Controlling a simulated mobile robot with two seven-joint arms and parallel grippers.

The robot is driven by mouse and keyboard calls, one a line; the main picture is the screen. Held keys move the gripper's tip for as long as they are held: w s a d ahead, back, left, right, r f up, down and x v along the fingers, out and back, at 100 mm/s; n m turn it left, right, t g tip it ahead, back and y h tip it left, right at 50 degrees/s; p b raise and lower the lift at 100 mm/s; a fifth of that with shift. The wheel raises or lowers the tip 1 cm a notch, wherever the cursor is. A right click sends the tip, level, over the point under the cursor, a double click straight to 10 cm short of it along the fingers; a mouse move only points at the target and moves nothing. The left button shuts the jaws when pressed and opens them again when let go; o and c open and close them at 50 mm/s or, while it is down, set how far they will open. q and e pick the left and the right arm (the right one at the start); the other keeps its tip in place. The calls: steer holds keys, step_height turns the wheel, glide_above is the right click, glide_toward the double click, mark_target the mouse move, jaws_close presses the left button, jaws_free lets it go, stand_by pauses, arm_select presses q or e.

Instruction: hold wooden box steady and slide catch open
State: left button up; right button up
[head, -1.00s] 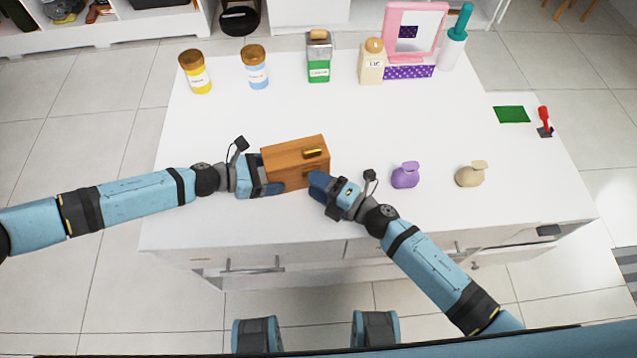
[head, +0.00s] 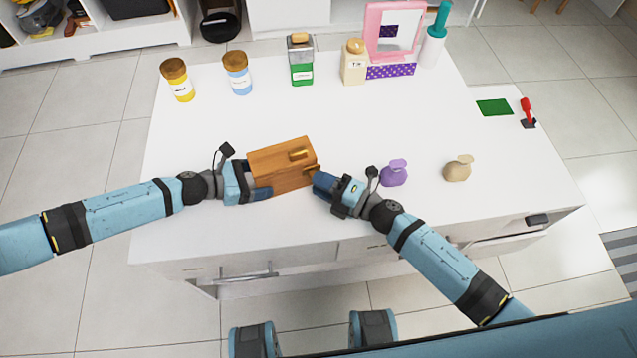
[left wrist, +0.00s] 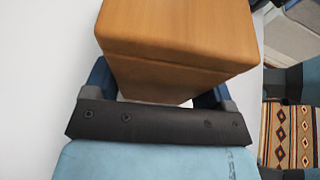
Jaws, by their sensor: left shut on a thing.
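The wooden box (head: 270,171) stands near the front of the white table, with two brass-coloured pieces on it. The upper piece (head: 298,154) is on its face; the lower one, seemingly the catch (head: 312,171), is at its right edge. My left gripper (head: 262,178) is shut on the box's left end, a finger on each side. The left wrist view also shows the box (left wrist: 180,55) between the fingers. My right gripper (head: 317,181) is at the box's lower right corner, close to the lower brass piece. Its fingertips are too small to tell whether they grip it.
A purple pouch (head: 393,174) and a beige pouch (head: 457,169) stand right of my right gripper. Jars (head: 237,76), a green-labelled container (head: 301,62), a beige bottle (head: 354,64) and a pink-framed mirror (head: 393,30) line the back. The table's middle is clear.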

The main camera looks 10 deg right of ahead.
steer(key=shift+o, duration=1.1)
arm_select(q)
steer(key=shift+s+d, duration=0.1)
arm_select(e)
steer(key=v, duration=0.7)
steer(key=shift+s+d, duration=0.2)
arm_select(q)
steer(key=o, duration=0.8)
